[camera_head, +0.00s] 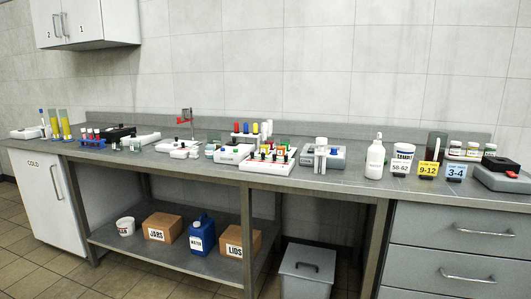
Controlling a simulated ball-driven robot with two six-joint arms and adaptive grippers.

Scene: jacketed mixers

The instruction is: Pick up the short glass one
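Neither of my grippers shows in the head view. Two tall clear cylinders with yellow contents, a left one (55,124) and a right one (65,124), stand at the far left of the long grey bench (345,186). Small, short, clear glass-like vessels (135,144) stand further right, near the front of the bench. They are too small to tell their exact shape. I cannot tell which thing is the short glass one.
A rack with red tubes (92,138) is left of the small vessels. White devices (234,153), a white bottle (375,158) and a lidded tub (403,157) crowd the bench. Boxes (162,227) and a blue jug (202,235) sit on the lower shelf. A grey bin (306,272) stands below.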

